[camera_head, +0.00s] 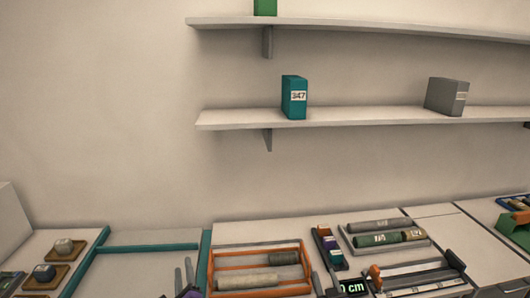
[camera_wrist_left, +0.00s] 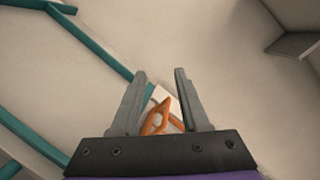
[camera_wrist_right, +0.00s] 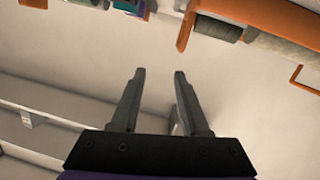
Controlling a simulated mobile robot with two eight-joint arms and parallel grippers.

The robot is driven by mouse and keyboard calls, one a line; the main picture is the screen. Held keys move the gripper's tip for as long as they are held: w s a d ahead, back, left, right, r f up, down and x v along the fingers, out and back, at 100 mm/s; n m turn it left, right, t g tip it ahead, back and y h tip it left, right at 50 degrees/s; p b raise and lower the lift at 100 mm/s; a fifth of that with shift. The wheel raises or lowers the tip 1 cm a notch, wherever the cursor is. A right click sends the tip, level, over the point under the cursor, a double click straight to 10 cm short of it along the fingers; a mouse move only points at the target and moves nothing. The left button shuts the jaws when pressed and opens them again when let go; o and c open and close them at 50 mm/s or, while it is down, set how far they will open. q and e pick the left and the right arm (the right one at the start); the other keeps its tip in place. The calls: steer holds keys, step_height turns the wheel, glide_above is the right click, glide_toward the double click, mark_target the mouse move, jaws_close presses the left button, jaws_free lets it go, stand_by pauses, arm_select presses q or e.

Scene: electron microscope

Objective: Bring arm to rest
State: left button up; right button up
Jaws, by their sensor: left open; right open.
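My left gripper (camera_head: 183,265) shows at the bottom of the head view, left of the orange rack. Its two grey fingers are apart in the left wrist view (camera_wrist_left: 160,72), with nothing held. An orange frame piece (camera_wrist_left: 155,118) shows beyond and between them. My right gripper (camera_wrist_right: 158,72) is open and empty in the right wrist view, with pale surfaces beyond its fingers. In the head view its fingers appear at the bottom middle (camera_head: 325,280), beside the display. Most of both arms is out of view.
The orange rack (camera_head: 214,272) holds several grey rolls. A tray (camera_head: 347,237) with cylinders, a small block holder (camera_head: 315,237) and a display reading "0 cm" (camera_head: 352,288) stand to its right. Teal rails (camera_head: 150,247) lie left. Wall shelves (camera_head: 225,119) carry boxes above.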

arm_select(q)
steer(key=s+a+n+g+p, duration=0.1)
steer(key=s+a+n+g, duration=0.25)
steer(key=s+n, duration=0.45)
steer(key=s+a+n+g, duration=0.2)
steer(key=s+n+g, duration=0.2)
steer(key=s+n, duration=0.35)
steer(key=s+d+f+n+g+h, duration=0.2)
steer(key=s+d, duration=0.3)
steer(key=s, duration=0.3)
steer(key=s+d+f+n+g+h+p, duration=0.1)
steer(key=s+d+n+h, duration=0.3)
steer(key=s, duration=0.4)
steer(key=shift+s+d+f+n+g, duration=0.15)
steer(key=shift+d+f+n+g, duration=0.55)
steer(key=shift+d, duration=0.4)
arm_select(e)
steer(key=s+m+g, duration=0.2)
steer(key=s+g, duration=0.9)
steer(key=s, duration=2.1)
steer(key=shift+s+f, duration=0.25)
steer(key=shift+s, duration=0.1)
